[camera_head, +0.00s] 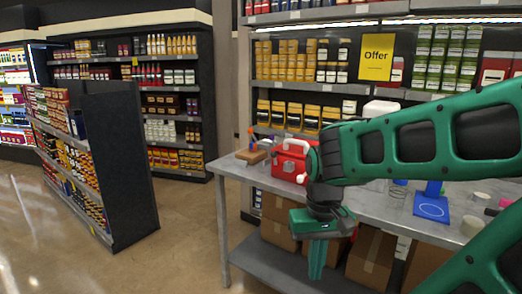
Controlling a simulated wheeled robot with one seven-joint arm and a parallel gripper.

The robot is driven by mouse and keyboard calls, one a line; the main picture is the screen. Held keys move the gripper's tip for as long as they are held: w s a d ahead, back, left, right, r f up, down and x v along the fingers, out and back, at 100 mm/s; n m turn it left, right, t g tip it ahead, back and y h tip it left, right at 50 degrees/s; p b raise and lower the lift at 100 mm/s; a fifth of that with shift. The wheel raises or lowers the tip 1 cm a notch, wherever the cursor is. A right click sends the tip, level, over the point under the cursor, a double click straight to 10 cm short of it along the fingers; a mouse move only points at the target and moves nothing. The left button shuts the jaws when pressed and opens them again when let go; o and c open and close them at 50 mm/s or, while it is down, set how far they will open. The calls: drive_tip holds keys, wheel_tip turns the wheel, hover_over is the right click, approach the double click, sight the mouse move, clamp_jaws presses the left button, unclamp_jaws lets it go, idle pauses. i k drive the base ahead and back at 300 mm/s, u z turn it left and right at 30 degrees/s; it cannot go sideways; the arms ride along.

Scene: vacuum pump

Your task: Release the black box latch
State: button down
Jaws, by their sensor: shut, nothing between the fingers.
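My gripper (317,276) hangs in front of the table's front edge with its green fingers pointing down. The fingers are together and nothing shows between them. No black box or latch can be made out on the table; my arm covers much of the table's middle and right. A red case (288,164) with a white handle stands on the table, behind and to the left of my gripper, partly hidden by my arm. I cannot tell whether it has a latch.
The grey table (236,170) has a lower shelf with cardboard boxes (371,257). A wooden block with tools (251,155) stands at the table's left end. A blue stand (431,206) and small items are at the right. Stocked shelves stand behind; the floor at left is open.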

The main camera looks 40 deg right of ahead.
sight(274, 154)
drive_tip(key=u, duration=1.85)
drive_tip(key=k, duration=0.85)
drive_tip(key=z, duration=1.95)
drive_tip(key=i, duration=1)
drive_tip(key=u, duration=0.05)
